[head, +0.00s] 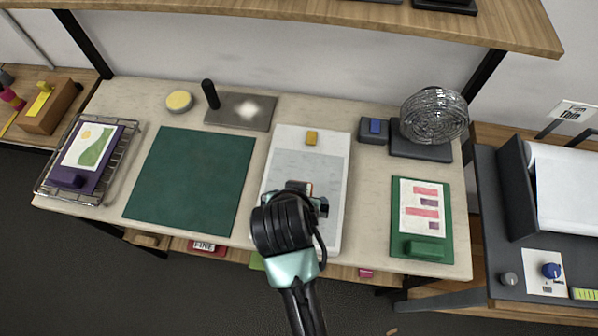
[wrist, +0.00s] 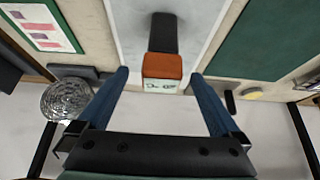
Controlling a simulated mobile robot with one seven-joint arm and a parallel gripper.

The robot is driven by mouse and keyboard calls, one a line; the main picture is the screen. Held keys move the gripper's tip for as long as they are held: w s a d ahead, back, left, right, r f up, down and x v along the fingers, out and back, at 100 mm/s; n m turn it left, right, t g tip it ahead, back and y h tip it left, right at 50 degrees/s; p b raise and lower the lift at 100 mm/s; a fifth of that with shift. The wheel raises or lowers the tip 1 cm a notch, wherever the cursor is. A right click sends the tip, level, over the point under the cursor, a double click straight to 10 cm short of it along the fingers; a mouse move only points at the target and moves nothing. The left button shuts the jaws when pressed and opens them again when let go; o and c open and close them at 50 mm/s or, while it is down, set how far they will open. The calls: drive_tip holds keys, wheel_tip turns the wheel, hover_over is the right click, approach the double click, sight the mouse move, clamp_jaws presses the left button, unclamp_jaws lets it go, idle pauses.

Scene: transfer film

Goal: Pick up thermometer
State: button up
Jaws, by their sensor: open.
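The thermometer (wrist: 162,72) shows in the wrist view as an orange-topped block with a pale face bearing green characters and a black part extending up the picture. It is over the white board (wrist: 118,15). My gripper (wrist: 160,75) is open, with its blue fingers on either side of the thermometer in the picture. I see gaps at both sides and cannot tell the height between them. In the head view my wrist covers the lower part of the white board (head: 337,200). There I cannot make out the thermometer or the fingertips clearly.
A green mat (head: 190,180) lies left and a green clipboard (head: 421,249) right. A wire fan (head: 435,115) stands at the back right. A wire tray (head: 105,183) is far left. Shelving overhangs the back.

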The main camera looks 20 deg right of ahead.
drive_tip(key=shift+p+x, duration=0.75)
drive_tip(key=shift+x, duration=1.8)
drive_tip(key=shift+s+a, duration=0.1)
drive_tip(key=shift+a, duration=0.1)
clamp_jaws()
